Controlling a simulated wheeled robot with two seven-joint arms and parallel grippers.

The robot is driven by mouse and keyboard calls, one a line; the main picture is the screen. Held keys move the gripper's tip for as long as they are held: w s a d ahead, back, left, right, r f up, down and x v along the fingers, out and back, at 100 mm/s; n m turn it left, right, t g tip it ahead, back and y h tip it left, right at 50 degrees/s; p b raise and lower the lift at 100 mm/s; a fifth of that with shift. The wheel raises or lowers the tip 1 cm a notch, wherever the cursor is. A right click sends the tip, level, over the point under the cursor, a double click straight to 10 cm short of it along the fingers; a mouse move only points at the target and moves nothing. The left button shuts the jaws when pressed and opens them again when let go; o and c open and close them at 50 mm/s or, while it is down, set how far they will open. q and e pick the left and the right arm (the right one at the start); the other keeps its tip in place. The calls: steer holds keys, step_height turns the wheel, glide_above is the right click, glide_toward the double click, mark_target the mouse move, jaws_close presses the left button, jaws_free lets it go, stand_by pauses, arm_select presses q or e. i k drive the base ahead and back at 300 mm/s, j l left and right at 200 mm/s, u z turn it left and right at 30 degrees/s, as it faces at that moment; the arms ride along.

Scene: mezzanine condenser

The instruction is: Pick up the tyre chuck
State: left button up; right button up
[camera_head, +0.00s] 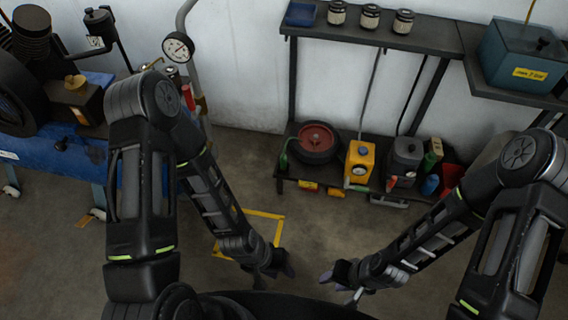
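I cannot make out a tyre chuck for certain in the head view. My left gripper (276,276) is low in the middle of the view, over the floor, with its dark fingers apart and nothing seen between them. My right gripper (341,286) is just to the right of it, pointing left. Its fingers look apart, and a small pale metallic piece shows at its lower side, which may be a fingertip. Both grippers are well in front of the shelf and clear of the things on it.
A dark shelf unit (430,36) stands against the wall, with small canisters (370,16) on top. Its lower shelf holds a red reel (317,138), a yellow unit (359,164) and bottles. A blue compressor (40,146) and a pressure gauge (178,47) are at left. Yellow tape (262,214) marks open floor.

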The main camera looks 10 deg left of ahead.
mark_target(283, 159)
steer(key=i+l, duration=0.2)
steer(key=i, duration=0.3)
steer(key=i+l, duration=0.2)
steer(key=i, duration=0.3)
steer(key=i+l, duration=0.2)
steer(key=i, duration=0.25)
